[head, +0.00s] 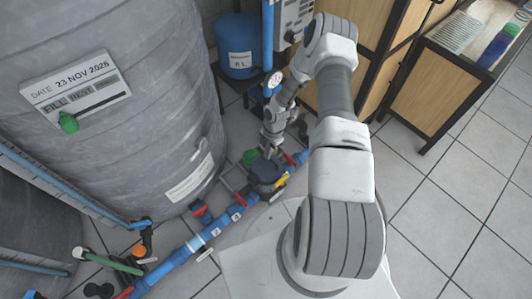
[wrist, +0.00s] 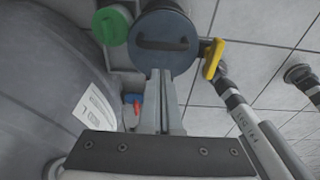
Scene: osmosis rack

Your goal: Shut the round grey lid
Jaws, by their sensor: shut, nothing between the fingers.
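The round grey lid (wrist: 165,30) is a dark blue-grey disc with a curved dark slot or handle, at the top middle of the wrist view. In the head view a dark grey rounded part (head: 265,171) on the blue pipe line appears to be the same place. My gripper (wrist: 161,74) is shut and empty, its fingertips at the lid's lower edge in the wrist view. I cannot tell whether they touch it. In the head view my gripper (head: 268,152) is just above the grey part. The lid's hinge is not clear.
A green cap (wrist: 111,25) sits left of the lid and a yellow handle (wrist: 213,58) right of it. A large grey tank (head: 120,110) stands at left. Blue pipe (head: 195,243) with red valves runs along the floor. Tiled floor (head: 455,205) at right is clear.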

